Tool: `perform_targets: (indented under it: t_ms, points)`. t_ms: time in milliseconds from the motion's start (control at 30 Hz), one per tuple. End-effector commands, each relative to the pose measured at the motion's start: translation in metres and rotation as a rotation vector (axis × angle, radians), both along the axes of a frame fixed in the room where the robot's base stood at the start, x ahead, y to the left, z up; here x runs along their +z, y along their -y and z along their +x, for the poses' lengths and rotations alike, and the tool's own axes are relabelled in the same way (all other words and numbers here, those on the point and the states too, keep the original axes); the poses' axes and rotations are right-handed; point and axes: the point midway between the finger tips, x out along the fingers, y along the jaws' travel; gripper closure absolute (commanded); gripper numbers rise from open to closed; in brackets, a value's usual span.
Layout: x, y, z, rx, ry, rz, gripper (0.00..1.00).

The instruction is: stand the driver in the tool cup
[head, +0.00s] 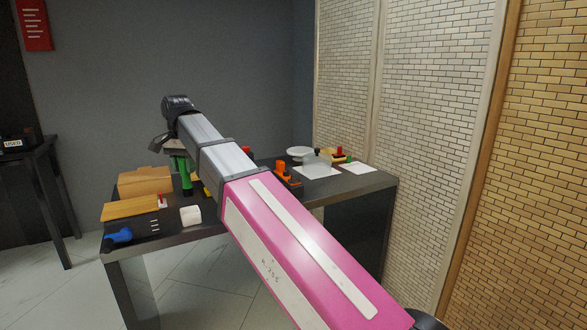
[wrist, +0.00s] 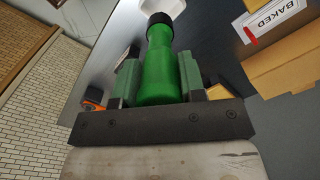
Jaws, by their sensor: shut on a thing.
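My gripper (wrist: 158,80) is shut on a green, handle-shaped thing with a narrower neck and a dark end, which looks like the driver (wrist: 160,72). Its dark end points away from my wrist, and its two sides are between the green fingers. In the head view my gripper is over the left part of the dark table, with green showing below the wrist (head: 183,167); most of it is small or hidden by my arm. A white, rounded container (head: 190,215) stands at the table's front edge; I cannot tell whether it is the tool cup.
A tan box (head: 145,182) and a wood-topped dark box (head: 130,209) are at the table's left, with a blue thing (head: 118,236) in front. A "BAKED" card (wrist: 272,20) is near.

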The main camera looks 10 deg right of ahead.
Motion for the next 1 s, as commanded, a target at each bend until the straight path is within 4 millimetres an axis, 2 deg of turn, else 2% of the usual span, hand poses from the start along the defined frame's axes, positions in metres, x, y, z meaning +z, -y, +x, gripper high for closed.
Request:
perform_targets:
  t_ms: [33,200,333,1000]
  points:
    - [0.0,-0.009,-0.003,0.001,0.0,0.0,1.0]
    - [-0.023,-0.004,-0.002,-0.002,0.0,-0.001,1.0]
    - [-0.029,-0.004,-0.002,-0.001,0.0,0.0,1.0]
    - [-0.03,-0.004,-0.002,-0.001,0.0,0.0,1.0]
